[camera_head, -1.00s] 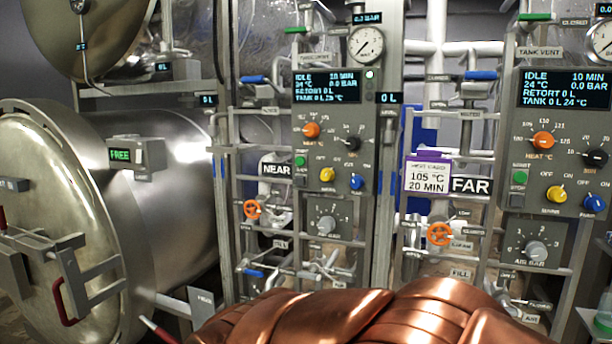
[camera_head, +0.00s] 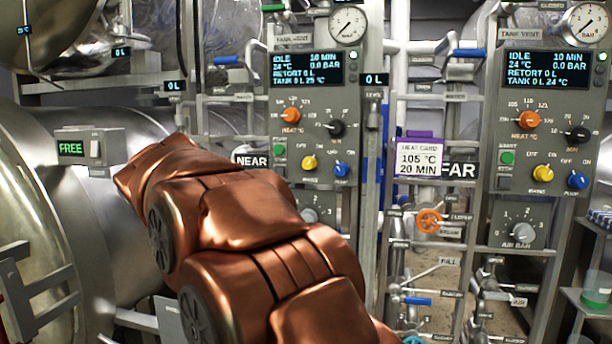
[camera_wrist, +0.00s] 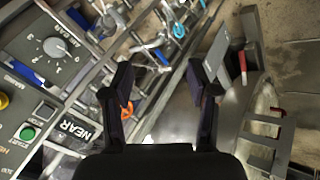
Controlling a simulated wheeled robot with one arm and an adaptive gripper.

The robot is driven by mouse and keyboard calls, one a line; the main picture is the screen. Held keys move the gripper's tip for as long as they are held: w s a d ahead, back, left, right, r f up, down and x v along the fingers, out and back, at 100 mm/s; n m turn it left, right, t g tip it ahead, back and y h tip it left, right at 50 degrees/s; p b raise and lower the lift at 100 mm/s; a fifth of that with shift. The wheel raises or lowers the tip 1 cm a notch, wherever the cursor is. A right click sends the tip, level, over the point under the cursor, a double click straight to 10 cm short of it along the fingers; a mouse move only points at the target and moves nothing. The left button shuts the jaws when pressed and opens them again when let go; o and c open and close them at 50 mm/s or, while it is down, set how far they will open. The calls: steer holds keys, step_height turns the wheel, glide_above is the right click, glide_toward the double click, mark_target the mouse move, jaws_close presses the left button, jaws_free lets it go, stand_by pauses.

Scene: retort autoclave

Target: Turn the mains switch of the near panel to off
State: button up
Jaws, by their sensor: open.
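The near panel (camera_head: 263,123) stands in the middle of the head view, beside the NEAR sign (camera_head: 251,160). Its yellow mains switch (camera_head: 309,162) sits below the orange heat knob (camera_head: 292,115), under OFF and ON marks. Its pointer direction is too small to read surely. In the wrist view the yellow switch (camera_wrist: 3,100) shows only at the left edge, by a MAINS label. My gripper (camera_wrist: 164,85) is open and empty there, well to the right of the switch. The head view does not show my gripper; my copper arm covers the panel's lower left part.
A blue pump knob (camera_head: 341,170) and a green start button (camera_head: 279,150) flank the switch. The similar far panel (camera_head: 510,205) stands to the right. A heat card (camera_head: 418,160) hangs between them. Pipes and valves, including an orange handwheel (camera_head: 429,221), crowd the space below.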

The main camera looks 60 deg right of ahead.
steer(key=w+d+r+m+h+b, duration=0.1)
steer(key=d+r+h+b, duration=0.1)
steer(key=d+r, duration=0.4)
steer(key=w+d+r+m+h+b, duration=0.15)
steer(key=d+r, duration=0.25)
steer(key=d, duration=0.5)
steer(key=m+g+h+b, duration=0.2)
steer(key=m+h, duration=0.1)
steer(key=h, duration=0.1)
glide_toward(307, 164)
steer(key=x, duration=0.3)
steer(key=shift+p+x, duration=1)
steer(key=shift+x, duration=2.65)
steer(key=shift+c, duration=0.3)
jaws_close()
